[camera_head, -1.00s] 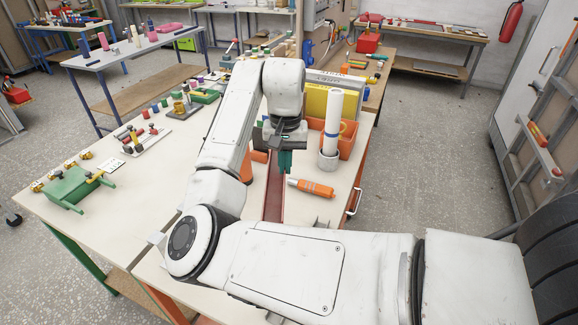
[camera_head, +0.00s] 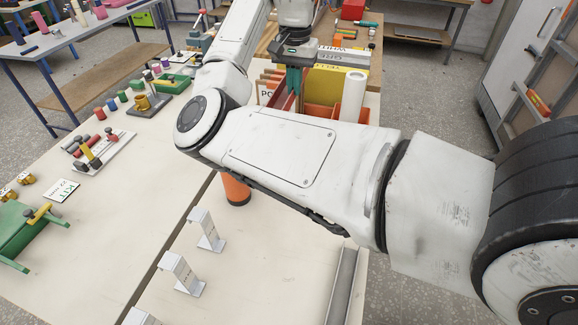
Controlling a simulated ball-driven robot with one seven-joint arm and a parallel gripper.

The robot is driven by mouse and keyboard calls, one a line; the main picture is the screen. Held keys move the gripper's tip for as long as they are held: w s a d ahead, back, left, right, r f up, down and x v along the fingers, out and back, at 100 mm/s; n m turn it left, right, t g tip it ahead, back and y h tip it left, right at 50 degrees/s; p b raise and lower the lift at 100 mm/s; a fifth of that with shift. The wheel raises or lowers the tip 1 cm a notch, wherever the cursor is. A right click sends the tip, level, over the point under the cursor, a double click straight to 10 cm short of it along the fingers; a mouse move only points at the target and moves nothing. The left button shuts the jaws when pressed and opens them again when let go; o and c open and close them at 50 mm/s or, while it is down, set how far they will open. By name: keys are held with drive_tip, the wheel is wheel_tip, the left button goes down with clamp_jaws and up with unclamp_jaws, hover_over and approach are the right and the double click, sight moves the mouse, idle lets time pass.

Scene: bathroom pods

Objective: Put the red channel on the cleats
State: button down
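The red channel (camera_head: 283,101) shows only as a short red length below and beside the fingers of my gripper (camera_head: 293,80), at the top middle of the head view. The green fingers appear closed on it, and it seems to be up off the table. My white arm hides the rest of it. Several white angled cleats stand in a row on the near tabletop: one (camera_head: 206,230) close to my arm, one (camera_head: 182,273) nearer, and one (camera_head: 140,318) cut by the bottom edge. My gripper is well beyond them, and they look empty.
A grey metal channel (camera_head: 343,290) lies at the right table edge. An orange cylinder (camera_head: 236,190) stands under my arm. An orange bin (camera_head: 322,114) and a white roll (camera_head: 352,98) are near my gripper. A green stand (camera_head: 30,232) and small parts are left. Tabletop around the cleats is clear.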

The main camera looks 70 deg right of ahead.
wheel_tip(320, 180, down, 27)
drive_tip(key=shift+f+b, duration=0.1)
drive_tip(key=shift+b, duration=0.5)
drive_tip(key=shift+f, duration=0.15)
drive_tip(key=c, duration=1.3)
unclamp_jaws()
drive_tip(key=shift+c, duration=0.2)
